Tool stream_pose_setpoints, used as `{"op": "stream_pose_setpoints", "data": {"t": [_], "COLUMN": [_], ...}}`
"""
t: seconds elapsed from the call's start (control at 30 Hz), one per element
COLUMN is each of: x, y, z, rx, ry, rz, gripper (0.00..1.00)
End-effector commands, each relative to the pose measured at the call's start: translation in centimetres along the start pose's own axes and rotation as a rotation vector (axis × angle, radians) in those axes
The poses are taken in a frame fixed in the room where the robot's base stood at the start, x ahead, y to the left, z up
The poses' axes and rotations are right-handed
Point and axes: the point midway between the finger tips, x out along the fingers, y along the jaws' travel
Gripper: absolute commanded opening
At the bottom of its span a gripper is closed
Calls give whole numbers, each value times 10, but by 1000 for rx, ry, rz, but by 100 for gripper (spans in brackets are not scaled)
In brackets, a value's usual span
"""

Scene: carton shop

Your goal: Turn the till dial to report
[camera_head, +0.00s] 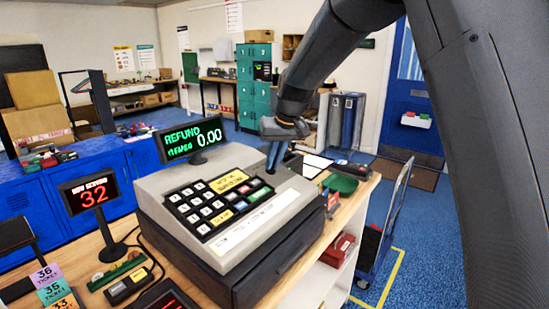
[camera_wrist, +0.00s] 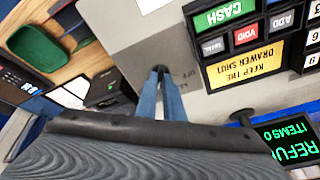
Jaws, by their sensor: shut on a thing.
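The grey till (camera_head: 225,195) stands on the wooden counter. Its display (camera_head: 192,139) reads REFUND, with 0.00 beside it. My gripper (camera_head: 270,166) is at the till's far right top corner, its blue fingers pointing down. In the wrist view my gripper (camera_wrist: 159,74) is shut on the small dark till dial (camera_wrist: 158,67) on the till's top. Small lettering is printed around the dial, partly hidden by the fingers; one word looks like OFF. The dial is hidden in the head view, and its pointer cannot be made out.
A number sign (camera_head: 88,192) showing 32 stands left of the till, near coloured tickets (camera_head: 53,287). A hand truck (camera_head: 389,215) stands on the blue floor at right.

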Motion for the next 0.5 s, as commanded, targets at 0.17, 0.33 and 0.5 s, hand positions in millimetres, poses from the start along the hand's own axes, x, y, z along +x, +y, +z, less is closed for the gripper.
{"op": "stream_pose_setpoints", "data": {"t": [0.17,0.33,0.5], "x": [2,3,4], "y": [-2,-3,-3], "z": [5,5,6], "rx": [151,277,372], "ry": [-14,-14,-15], "rz": [29,53,72], "gripper": [0,0,0]}}
